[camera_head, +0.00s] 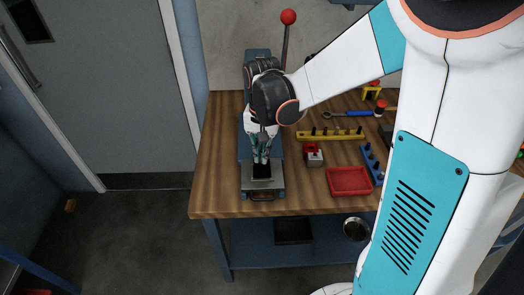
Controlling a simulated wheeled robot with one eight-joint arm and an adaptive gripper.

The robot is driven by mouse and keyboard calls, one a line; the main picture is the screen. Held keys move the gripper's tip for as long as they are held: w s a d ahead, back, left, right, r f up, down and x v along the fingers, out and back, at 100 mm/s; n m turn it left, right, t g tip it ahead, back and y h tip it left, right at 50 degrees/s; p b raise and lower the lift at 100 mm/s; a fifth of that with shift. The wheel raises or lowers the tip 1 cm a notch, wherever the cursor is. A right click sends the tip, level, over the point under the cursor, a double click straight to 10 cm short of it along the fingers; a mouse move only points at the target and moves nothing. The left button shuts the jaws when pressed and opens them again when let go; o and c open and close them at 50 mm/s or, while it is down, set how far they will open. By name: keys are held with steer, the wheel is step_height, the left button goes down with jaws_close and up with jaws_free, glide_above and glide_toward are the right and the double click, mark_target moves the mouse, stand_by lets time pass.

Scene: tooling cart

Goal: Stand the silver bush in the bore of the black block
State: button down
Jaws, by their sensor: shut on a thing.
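The black block (262,171) sits on the grey plate at the front of the arbor-press-like tool, near the table's front edge. My gripper (261,157) points down directly above the block, its fingertips close to the block's top. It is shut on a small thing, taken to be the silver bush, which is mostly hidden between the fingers. The bore is hidden under the fingertips. I cannot tell whether the bush touches the block or has entered the bore.
A blue press base (246,150) with a red-knobbed lever (288,17) stands around my gripper. To the right are a grey block with a red top (313,154), a yellow pin rack (330,134), a blue rack (372,163) and a red tray (348,181). Bare wood (218,160) lies left.

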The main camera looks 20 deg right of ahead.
steer(key=shift+f+b, duration=0.85)
steer(key=shift+f, duration=0.1)
stand_by(2.0)
stand_by(0.4)
steer(key=c, duration=1.2)
jaws_free()
steer(key=shift+c, duration=0.2)
steer(key=shift+r+p, duration=2.2)
steer(key=shift+r, duration=0.8)
